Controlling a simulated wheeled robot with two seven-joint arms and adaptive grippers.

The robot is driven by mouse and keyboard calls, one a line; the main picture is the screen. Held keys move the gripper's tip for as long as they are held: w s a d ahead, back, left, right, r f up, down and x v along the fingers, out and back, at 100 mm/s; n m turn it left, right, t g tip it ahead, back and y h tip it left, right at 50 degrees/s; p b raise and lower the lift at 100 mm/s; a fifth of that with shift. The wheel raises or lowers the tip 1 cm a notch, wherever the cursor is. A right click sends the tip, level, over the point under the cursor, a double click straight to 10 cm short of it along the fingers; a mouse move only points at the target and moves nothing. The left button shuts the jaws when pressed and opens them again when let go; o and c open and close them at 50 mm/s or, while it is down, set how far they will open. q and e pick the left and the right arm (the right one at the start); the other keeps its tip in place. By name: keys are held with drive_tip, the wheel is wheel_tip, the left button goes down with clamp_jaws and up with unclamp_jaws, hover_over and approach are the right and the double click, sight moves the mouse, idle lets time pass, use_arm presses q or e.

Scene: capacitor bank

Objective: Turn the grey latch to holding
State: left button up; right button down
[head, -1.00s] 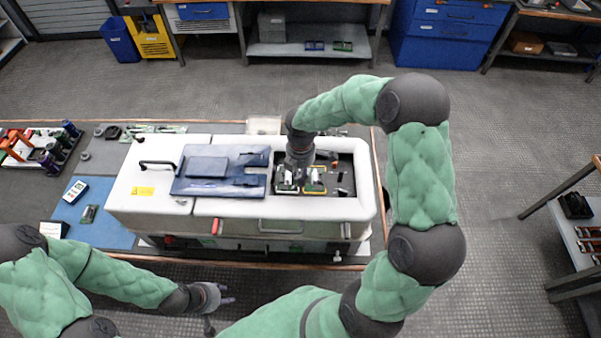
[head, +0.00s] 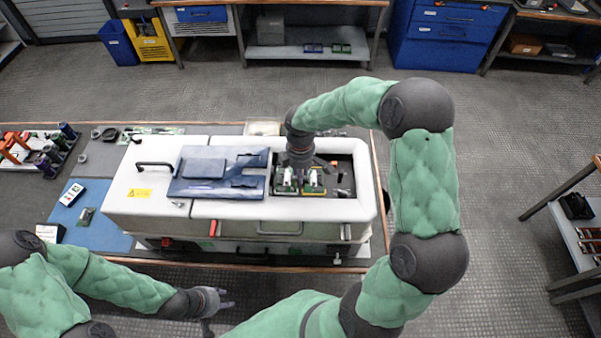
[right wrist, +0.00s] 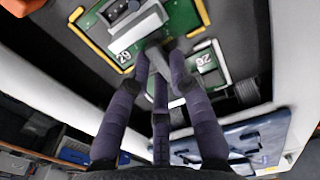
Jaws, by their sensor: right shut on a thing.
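The grey latch (right wrist: 157,58) shows in the right wrist view as a small grey bar between the two green boards. My right gripper (right wrist: 159,64) is shut on it, with its dark fingers closed around the bar. The fingers hide part of the latch, so its exact angle is hard to tell. One green board (right wrist: 125,28) is marked 29, and the other (right wrist: 206,62) is marked 28. In the head view my right gripper (head: 300,168) reaches down into the open bay over these boards. My left gripper (head: 222,301) is open and empty in front of the bench.
The white cabinet (head: 120,205) carries a loose blue cover (head: 195,187) left of the bay. A black handle (head: 153,164) stands at its left end. A blue mat (head: 100,237) and a tool rack (head: 47,165) lie further left. Yellow brackets (right wrist: 97,45) edge board 29.

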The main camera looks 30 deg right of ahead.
drive_tip(key=c, duration=1.1)
unclamp_jaws()
drive_tip(key=shift+r, duration=0.1)
wheel_tip(320, 180, up, 12)
drive_tip(key=shift+f, duration=0.1)
